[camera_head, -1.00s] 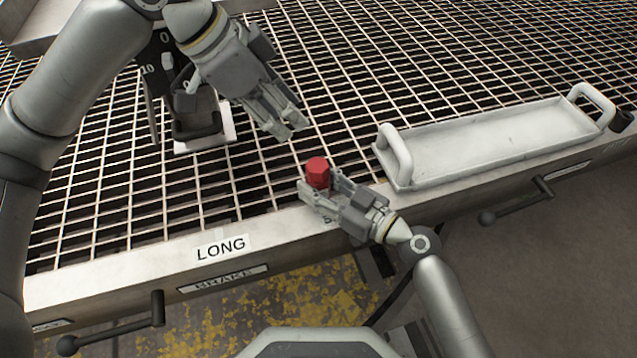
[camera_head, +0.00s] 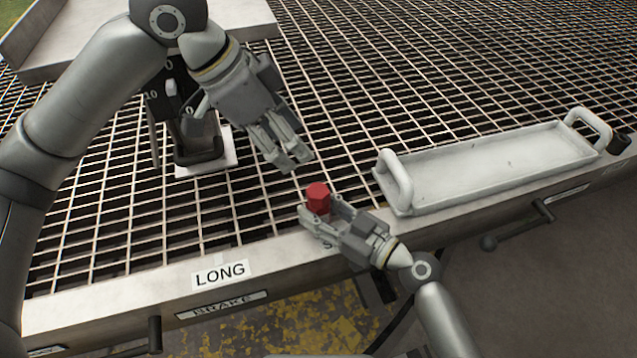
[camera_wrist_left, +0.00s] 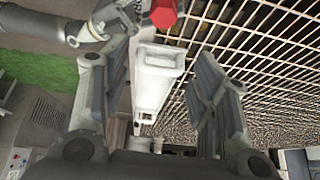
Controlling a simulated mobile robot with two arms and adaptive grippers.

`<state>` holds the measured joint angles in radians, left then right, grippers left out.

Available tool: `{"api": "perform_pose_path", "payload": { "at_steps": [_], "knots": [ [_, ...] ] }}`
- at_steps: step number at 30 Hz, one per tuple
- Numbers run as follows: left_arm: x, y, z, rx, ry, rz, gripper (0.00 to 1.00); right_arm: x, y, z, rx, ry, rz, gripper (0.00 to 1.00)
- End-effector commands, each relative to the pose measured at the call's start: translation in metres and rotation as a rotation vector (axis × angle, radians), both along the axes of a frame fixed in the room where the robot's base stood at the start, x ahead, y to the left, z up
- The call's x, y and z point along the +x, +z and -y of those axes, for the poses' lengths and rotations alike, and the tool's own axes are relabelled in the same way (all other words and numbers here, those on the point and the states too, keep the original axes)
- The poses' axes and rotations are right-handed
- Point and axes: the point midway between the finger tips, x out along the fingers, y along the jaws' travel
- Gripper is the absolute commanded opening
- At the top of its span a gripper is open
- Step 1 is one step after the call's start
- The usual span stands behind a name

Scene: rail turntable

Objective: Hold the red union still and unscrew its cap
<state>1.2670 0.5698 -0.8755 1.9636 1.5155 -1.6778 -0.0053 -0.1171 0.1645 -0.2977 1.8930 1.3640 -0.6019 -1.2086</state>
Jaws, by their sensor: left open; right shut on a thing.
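The red union (camera_head: 319,198) stands between the fingers of my right gripper (camera_head: 322,216), which is shut on it near the front edge of the grating. Its red top shows above the fingers; its lower part is hidden by them. I cannot make out where the cap meets the body. My left gripper (camera_head: 286,158) is open and empty, up and to the left of the union and apart from it. In the left wrist view the union (camera_wrist_left: 163,14) shows at the top edge, beyond the open fingers.
A white tray with two handles (camera_head: 490,176) lies on the grating to the right. A dark device on a white plate (camera_head: 205,160) stands at the left behind my left arm. A LONG label (camera_head: 220,273) marks the front rail. Open grating lies behind the union.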

Motion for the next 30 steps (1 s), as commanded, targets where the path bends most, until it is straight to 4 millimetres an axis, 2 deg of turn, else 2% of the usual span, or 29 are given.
{"api": "perform_pose_path", "payload": {
  "at_steps": [9,15,20,26,30],
  "knots": [
    [0.01,-0.015,0.039,0.274,-0.284,-0.035,0.61,0.0,-0.002,0.001,-0.003,0.0,-0.001,0.03],
    [0.016,-0.02,0.047,0.426,-0.406,-0.051,0.61,0.0,-0.002,0.001,-0.004,-0.001,-0.002,0.03],
    [0.018,-0.024,0.048,0.473,-0.44,-0.059,0.61,0.0,-0.002,0.001,-0.004,-0.001,-0.002,0.03],
    [0.017,-0.049,0.047,0.476,-0.443,-0.06,0.61,0.0,-0.002,0.001,-0.004,-0.001,-0.002,0.03],
    [0.016,-0.076,0.047,0.476,-0.441,-0.06,0.61,0.0,-0.002,0.001,-0.004,0.0,-0.002,0.03]
  ]
}}
